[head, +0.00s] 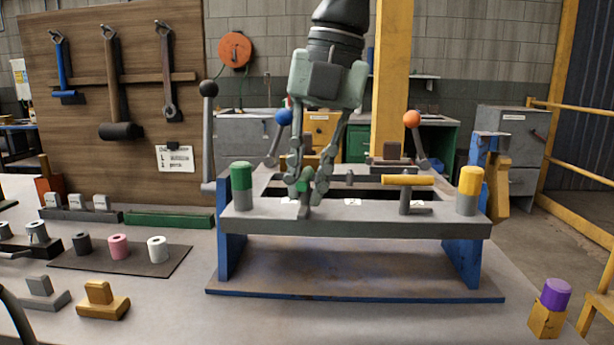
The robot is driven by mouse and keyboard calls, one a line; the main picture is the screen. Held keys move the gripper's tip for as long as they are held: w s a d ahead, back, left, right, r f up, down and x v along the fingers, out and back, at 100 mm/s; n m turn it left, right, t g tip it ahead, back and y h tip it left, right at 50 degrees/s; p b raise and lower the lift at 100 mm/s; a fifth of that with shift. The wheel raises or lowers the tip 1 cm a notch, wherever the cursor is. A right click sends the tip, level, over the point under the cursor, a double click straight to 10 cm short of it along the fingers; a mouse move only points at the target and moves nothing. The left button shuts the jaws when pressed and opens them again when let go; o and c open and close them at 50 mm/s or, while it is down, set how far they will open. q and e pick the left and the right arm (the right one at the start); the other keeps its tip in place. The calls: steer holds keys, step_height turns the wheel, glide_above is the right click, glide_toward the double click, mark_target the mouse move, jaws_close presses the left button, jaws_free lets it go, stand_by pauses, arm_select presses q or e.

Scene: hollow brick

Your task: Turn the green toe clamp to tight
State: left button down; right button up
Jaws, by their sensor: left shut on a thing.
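The green toe clamp (304,213) stands on the grey top bar of the fixture (350,222), left of its middle. My left gripper (306,190) comes down from above and is shut on the clamp's green handle, which the fingers mostly hide. Only a little green shows between and below the fingertips. I cannot tell the handle's exact angle. A yellow-handled clamp (407,181) stands on the same bar to the right, its handle lying crosswise. My right gripper is not in view.
A green-topped post (241,185) and a yellow-topped post (469,190) stand at the bar's ends. Behind are levers with a blue knob (284,117) and an orange knob (411,118). A black-knobbed lever (208,130) rises at left. The front right bench is mostly clear.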

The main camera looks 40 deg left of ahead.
arm_select(q)
steer(key=shift+w+a+r+n, duration=0.1)
steer(key=shift+n, duration=0.5)
steer(key=c, duration=1.5)
jaws_free()
steer(key=shift+o, duration=0.2)
step_height(320, 180, up, 12)
steer(key=w+d, duration=0.1)
steer(key=d, duration=0.1)
steer(key=shift+f, duration=0.2)
